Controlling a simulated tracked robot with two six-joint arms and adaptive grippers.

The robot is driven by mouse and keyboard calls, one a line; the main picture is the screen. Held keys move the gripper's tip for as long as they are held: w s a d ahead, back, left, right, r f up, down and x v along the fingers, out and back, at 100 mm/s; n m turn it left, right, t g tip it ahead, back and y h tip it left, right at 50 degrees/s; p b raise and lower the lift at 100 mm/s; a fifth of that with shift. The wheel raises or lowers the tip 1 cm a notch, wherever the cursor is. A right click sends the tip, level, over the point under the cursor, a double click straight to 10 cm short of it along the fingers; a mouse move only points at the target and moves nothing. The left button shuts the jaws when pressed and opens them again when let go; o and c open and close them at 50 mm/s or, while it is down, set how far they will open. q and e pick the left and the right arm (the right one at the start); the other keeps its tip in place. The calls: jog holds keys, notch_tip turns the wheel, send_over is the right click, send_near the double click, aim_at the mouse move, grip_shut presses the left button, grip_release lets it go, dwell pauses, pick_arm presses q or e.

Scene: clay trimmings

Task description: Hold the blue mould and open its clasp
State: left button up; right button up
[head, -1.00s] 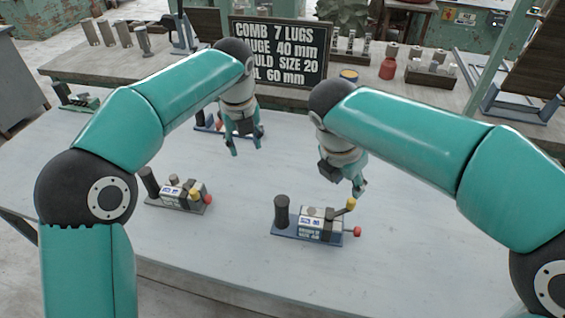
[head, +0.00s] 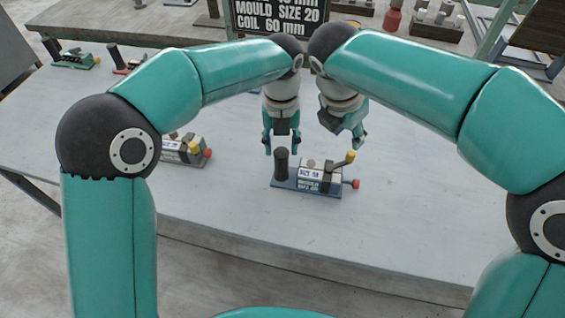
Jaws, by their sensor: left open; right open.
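The blue mould (head: 312,189) sits on the table in the middle of the head view. It has a blue base, a dark upright post (head: 281,167) at its left end, a pale labelled block, a raised yellow-tipped lever (head: 351,156) and a red knob (head: 356,184) at its right end. My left gripper (head: 283,150) is open, pointing down, with its fingertips close to the top of the post; whether they touch it I cannot tell. My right gripper (head: 351,143) is open and empty, behind and above the yellow-tipped lever.
A grey mould (head: 184,156) with yellow and red knobs is partly hidden by my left arm. A green mould (head: 75,61) and a red-based one (head: 128,68) stand at the back left. A dark sign (head: 283,15) stands behind. The table (head: 420,220) is clear to the right.

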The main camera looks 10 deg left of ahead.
aim_at(282, 165)
pick_arm(q)
notch_tip(282, 165, down, 8)
dwell(0.4)
grip_shut()
pick_arm(e)
jog(key=shift+o, duration=0.3)
jog(key=shift+o, duration=0.2)
